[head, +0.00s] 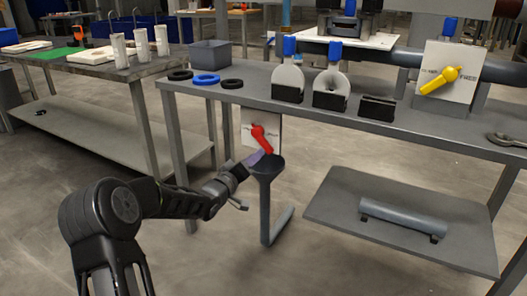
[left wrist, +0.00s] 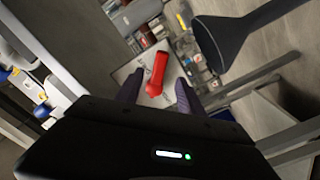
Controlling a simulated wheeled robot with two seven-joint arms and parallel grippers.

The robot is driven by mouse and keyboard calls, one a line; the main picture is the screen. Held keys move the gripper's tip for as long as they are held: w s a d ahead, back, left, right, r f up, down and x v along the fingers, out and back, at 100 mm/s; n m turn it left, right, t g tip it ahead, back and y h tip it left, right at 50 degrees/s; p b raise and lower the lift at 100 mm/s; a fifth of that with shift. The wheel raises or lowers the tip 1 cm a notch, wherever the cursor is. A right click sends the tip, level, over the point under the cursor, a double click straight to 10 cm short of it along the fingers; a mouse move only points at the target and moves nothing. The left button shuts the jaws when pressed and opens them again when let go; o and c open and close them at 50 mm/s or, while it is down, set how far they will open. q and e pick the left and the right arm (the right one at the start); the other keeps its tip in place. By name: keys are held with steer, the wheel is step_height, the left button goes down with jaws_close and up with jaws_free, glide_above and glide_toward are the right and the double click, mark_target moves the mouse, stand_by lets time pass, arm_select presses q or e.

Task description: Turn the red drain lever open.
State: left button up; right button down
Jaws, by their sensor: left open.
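The red drain lever (head: 262,138) sits on a pale plate (head: 246,126) below the front edge of the grey table, above a dark funnel. In the head view it slants down to the right. In the left wrist view the red lever (left wrist: 157,74) shows beyond the fingertips, between the two fingers in the picture. My left gripper (head: 252,159) is open and empty, close to the lever's lower end; I cannot tell whether it touches. It also shows in the left wrist view (left wrist: 156,92). My right gripper is not in view.
The dark funnel (head: 266,166) stands on a post just below the lever, close to my left gripper. The grey table (head: 300,118) overhangs above, with black and blue rings and a yellow lever (head: 440,80) on it. A low shelf (head: 400,225) holds a grey pipe.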

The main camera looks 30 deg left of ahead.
mark_target(265, 148)
arm_select(q)
steer(key=w+b, duration=0.2)
steer(key=w, duration=0.4)
steer(key=shift+w+f, duration=0.1)
steer(key=shift+w, duration=0.65)
steer(key=shift+c, duration=0.2)
jaws_close()
stand_by(0.5)
